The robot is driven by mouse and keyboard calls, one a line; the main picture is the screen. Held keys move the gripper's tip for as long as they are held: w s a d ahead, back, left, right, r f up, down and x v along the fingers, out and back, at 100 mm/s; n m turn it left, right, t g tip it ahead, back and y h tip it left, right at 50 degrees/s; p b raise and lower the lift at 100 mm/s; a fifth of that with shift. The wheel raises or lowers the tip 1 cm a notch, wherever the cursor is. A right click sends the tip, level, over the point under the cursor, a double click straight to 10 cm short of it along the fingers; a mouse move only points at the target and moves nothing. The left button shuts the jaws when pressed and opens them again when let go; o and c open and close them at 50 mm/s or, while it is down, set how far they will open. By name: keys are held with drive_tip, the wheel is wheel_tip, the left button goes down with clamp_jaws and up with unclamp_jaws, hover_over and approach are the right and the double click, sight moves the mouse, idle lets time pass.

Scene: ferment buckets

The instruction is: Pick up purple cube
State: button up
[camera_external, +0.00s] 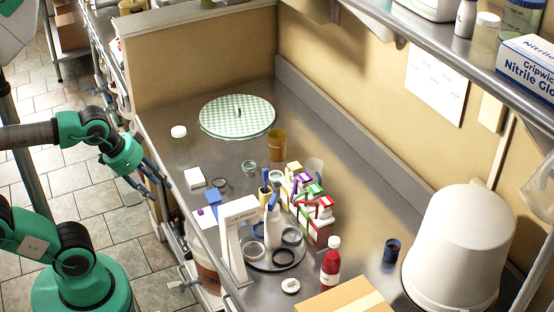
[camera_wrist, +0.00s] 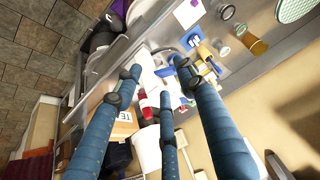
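I cannot make out a plain purple cube for certain. A small box with a purple top (camera_external: 304,178) stands in the cluster of colored-topped boxes on the metal counter. My gripper (camera_external: 150,188) hangs at the counter's left edge, left of the cluster and apart from it. In the wrist view its blue fingers (camera_wrist: 158,78) are spread with nothing between them that they touch. The boxes show small in the wrist view, partly behind the right finger, and the purple top cannot be told there.
A white stand (camera_external: 236,232), a red-labelled bottle (camera_external: 331,262), a cardboard box (camera_external: 345,298) and a white bucket (camera_external: 455,245) crowd the front. A green checkered disc (camera_external: 237,112) lies farther back. The back-left counter is mostly clear. A shelf (camera_external: 430,35) overhangs the right.

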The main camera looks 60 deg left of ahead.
drive_tip(key=shift+c, duration=0.4)
drive_tip(key=n+g+p, duration=0.1)
drive_tip(key=g+p, duration=0.5)
drive_tip(key=p, duration=0.6)
hover_over(200, 209)
wheel_tip(200, 209, down, 15)
drive_tip(key=shift+d+f, duration=0.1)
drive_tip(key=shift+f, duration=0.05)
drive_tip(key=shift+f+b, duration=0.9)
drive_tip(key=shift+f, duration=3.4)
